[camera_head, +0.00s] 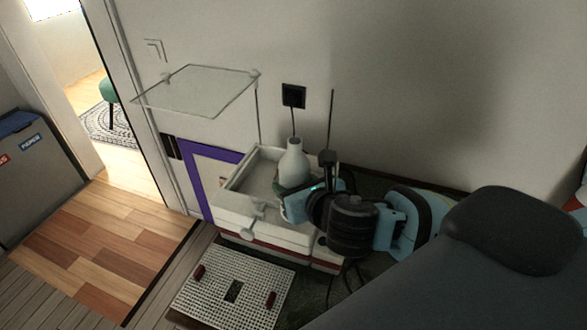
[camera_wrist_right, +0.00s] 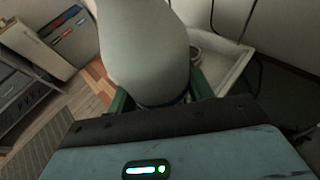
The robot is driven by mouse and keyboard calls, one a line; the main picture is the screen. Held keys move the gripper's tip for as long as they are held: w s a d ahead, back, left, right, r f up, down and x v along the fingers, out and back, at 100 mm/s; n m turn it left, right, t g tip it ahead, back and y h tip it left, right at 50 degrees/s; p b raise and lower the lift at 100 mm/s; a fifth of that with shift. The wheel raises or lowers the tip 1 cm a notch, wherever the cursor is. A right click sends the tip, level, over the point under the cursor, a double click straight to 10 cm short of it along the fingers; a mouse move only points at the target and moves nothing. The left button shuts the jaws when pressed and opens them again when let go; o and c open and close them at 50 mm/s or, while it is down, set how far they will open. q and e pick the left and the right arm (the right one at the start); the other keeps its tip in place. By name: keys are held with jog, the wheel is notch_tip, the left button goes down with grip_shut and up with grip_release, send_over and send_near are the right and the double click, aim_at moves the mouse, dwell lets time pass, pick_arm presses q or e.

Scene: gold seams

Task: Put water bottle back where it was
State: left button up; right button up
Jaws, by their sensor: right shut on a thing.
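The water bottle (camera_head: 293,163) is pale grey-white with a narrow neck and stands upright in the head view. It also fills the upper middle of the wrist view (camera_wrist_right: 145,50). My right gripper (camera_head: 291,195) is shut on its lower part, and its green fingers (camera_wrist_right: 158,100) show on both sides of the bottle. The bottle overlaps the right part of a white open-topped tray or drawer unit (camera_head: 232,182) in the head view. I cannot tell whether its base touches anything, because the gripper hides it. My left gripper is not in view.
A clear glass shelf (camera_head: 195,90) juts from the wall above the tray. A white perforated mat (camera_head: 215,307) with red pieces lies on the floor in front. A black wall socket (camera_head: 293,95) is behind. A grey bin (camera_head: 38,165) stands left; the wooden floor (camera_head: 105,235) is clear.

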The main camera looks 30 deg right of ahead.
jog(key=s+a+m+h, duration=0.1)
jog(key=h, duration=0.1)
jog(key=s+a+m+g+h, duration=0.1)
jog(key=m+h, duration=0.1)
jog(key=s+a+m+h, duration=0.1)
jog(key=s+m, duration=0.1)
jog(key=shift+a+r+g+h, duration=0.2)
jog(key=shift+a+g+h, duration=0.2)
jog(key=shift+a, duration=0.15)
